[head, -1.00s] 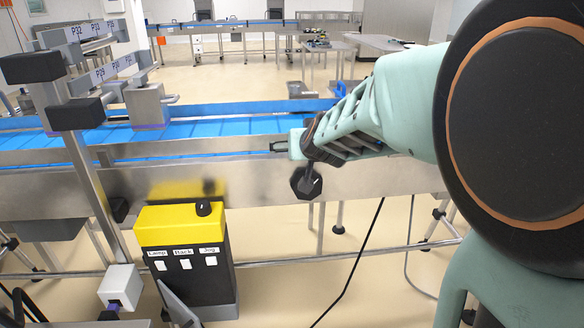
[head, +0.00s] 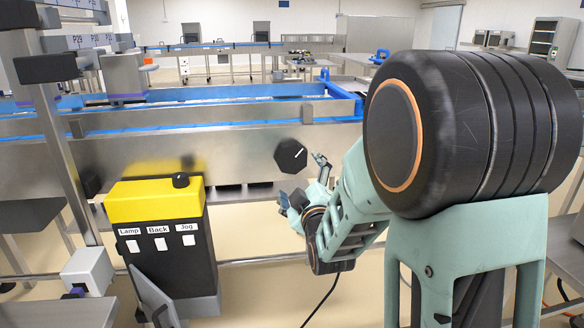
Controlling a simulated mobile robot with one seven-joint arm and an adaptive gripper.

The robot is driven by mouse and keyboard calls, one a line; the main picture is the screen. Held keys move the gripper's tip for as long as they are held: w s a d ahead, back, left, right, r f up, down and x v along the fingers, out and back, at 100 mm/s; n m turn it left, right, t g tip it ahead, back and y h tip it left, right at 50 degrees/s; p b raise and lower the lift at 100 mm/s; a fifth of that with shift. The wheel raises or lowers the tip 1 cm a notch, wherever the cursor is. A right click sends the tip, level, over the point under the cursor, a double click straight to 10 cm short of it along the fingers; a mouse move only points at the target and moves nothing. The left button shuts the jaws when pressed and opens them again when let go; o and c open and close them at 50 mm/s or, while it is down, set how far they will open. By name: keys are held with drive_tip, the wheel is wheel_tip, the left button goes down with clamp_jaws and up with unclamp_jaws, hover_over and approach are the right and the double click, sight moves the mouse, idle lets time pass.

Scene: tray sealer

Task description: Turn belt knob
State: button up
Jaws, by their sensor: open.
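The belt knob (head: 291,155) is a black, many-sided dial with a white pointer line, on the steel side panel of the conveyor. The line slants up to the right. My gripper (head: 303,180) is just below and to the right of the knob in the head view. Its two fingers are spread, with nothing between them. One fingertip is close to the knob's right edge in the picture; I cannot tell whether it touches. The knob's face is in full view.
A yellow-topped black control box (head: 155,200) stands left of the knob, with a small black knob on top and switches labelled Lamp, Back and Jog. A steel post (head: 62,150) rises further left. The blue belt (head: 200,117) runs behind the panel.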

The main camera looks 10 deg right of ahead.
sight(292, 162)
drive_tip(key=w+b, duration=0.1)
drive_tip(key=w, duration=0.8)
drive_tip(key=shift+w, duration=0.2)
drive_tip(key=c, duration=1.2)
drive_tip(key=shift+m, duration=0.4)
drive_tip(key=m, duration=0.5)
drive_tip(key=shift+m, duration=0.3)
drive_tip(key=m, duration=0.6)
drive_tip(key=shift+a, duration=0.1)
